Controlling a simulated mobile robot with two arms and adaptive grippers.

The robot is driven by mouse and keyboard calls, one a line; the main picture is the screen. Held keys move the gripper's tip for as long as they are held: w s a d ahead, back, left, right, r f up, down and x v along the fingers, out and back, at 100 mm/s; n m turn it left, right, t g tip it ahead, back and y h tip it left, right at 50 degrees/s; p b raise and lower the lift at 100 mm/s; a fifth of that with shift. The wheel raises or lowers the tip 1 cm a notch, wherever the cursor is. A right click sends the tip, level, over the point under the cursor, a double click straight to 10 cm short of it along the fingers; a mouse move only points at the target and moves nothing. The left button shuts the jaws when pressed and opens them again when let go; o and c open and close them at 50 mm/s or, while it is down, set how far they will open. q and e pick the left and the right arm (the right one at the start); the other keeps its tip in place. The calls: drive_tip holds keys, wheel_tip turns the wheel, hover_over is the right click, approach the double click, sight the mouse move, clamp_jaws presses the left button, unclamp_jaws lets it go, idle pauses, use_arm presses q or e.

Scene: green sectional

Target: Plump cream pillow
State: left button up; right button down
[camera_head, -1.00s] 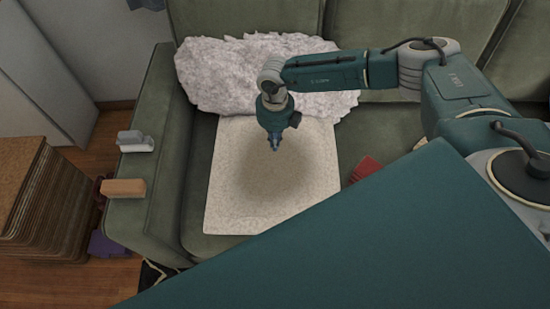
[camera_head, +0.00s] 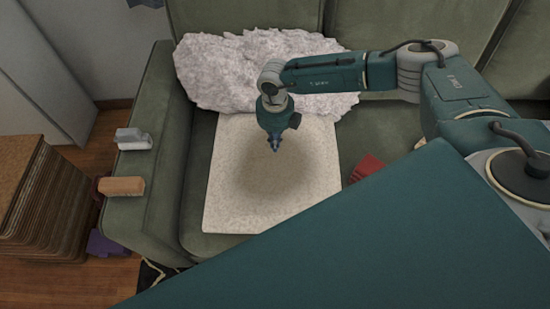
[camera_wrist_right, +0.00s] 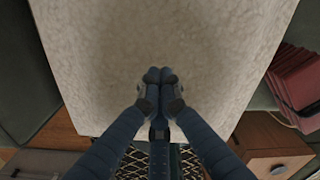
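The cream pillow (camera_head: 235,200) lies flat on the green sofa seat, left of centre in the head view. It fills much of the right wrist view (camera_wrist_right: 110,50). My right gripper (camera_head: 275,150) points down above the upper middle of the pillow, with a soft shadow on the pillow around it. In the right wrist view its two fingertips (camera_wrist_right: 160,75) are together with nothing between them. I cannot tell whether they touch the pillow. My left gripper is not in view.
A fluffy white throw (camera_head: 215,75) lies behind the pillow against the backrest. A red thing (camera_head: 367,167) lies right of the pillow. A grey-white object (camera_head: 133,139) and an orange-brown block (camera_head: 121,186) sit on the left armrest.

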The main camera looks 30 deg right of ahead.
drive_tip(key=shift+f, duration=0.15)
drive_tip(key=shift+s+f, duration=0.15)
drive_tip(key=shift+s, duration=0.05)
idle(0.6)
drive_tip(key=shift+w+r+p, duration=0.2)
drive_tip(key=shift+r+p, duration=0.6)
drive_tip(key=shift+r, duration=0.25)
drive_tip(key=shift+f, duration=0.2)
